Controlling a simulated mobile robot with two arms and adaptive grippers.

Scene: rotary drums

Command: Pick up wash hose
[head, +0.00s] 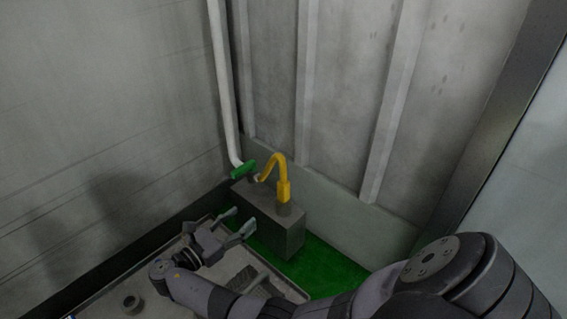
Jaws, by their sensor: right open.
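The wash hose appears to be the yellow hooked piece (284,190) standing on top of a grey box (270,222) in the corner. Its curved end bends to the left, towards a green handle-like part (243,169). My right gripper (240,221) is open and empty, with its fingers spread in front of the box's left side. It is below and to the left of the yellow hose and apart from it. Whether the fingers touch the box I cannot tell. My left gripper is not in view.
A white pipe (226,90) runs down the corner to the green part. A grey tray-like surface (95,300) lies below my gripper. Green floor (325,268) shows right of the box. Ribbed grey walls stand close behind and to the left.

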